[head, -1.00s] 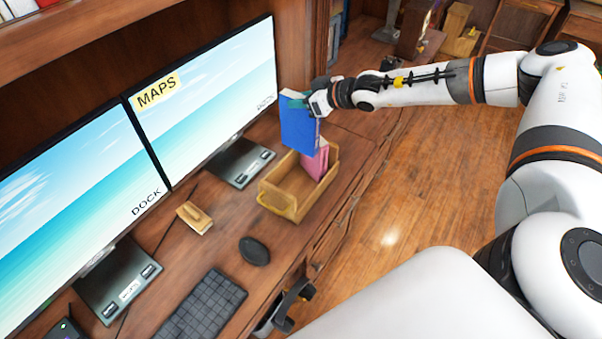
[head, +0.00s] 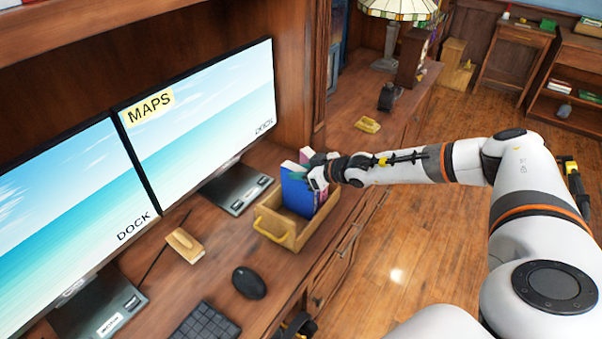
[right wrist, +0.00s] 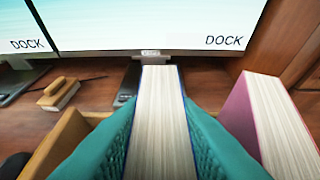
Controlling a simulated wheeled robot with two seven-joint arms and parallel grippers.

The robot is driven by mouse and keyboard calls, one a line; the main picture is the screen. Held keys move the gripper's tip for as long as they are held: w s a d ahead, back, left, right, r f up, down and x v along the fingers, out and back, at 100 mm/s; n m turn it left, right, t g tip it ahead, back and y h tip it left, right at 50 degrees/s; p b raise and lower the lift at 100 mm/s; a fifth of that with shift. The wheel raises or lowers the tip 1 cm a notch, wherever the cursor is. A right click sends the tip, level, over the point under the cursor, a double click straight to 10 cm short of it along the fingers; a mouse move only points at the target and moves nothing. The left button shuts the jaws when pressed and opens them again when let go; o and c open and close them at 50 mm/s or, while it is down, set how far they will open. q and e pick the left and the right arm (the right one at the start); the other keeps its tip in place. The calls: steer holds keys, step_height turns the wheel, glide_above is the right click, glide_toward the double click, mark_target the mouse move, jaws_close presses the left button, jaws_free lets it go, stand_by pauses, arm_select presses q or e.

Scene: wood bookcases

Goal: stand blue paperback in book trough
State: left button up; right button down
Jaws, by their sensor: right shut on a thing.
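The blue paperback (head: 297,194) stands upright with its lower part inside the wooden book trough (head: 290,238). My right gripper (head: 308,178) is shut on its upper edge. In the right wrist view the teal fingers press both sides of the blue paperback (right wrist: 158,115), with its page edges facing the camera. A pink book (head: 306,155) stands in the trough behind the blue one; the pink book (right wrist: 250,105) is to its right in the wrist view, with a gap between them. The trough's floor and the blue book's bottom edge are hidden. My left gripper is not in view.
Two monitors (head: 205,120) stand behind and left of the trough. A yellow tray (head: 368,125) and a lamp (head: 394,15) are further back. The desk edge is just right of the trough.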

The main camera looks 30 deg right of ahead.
steer(key=shift+f, duration=0.1)
steer(key=c, duration=1.4)
jaws_free()
steer(key=shift+f, duration=0.1)
steer(key=p+v, duration=0.1)
steer(key=v, duration=1.1)
steer(key=shift+s, duration=0.1)
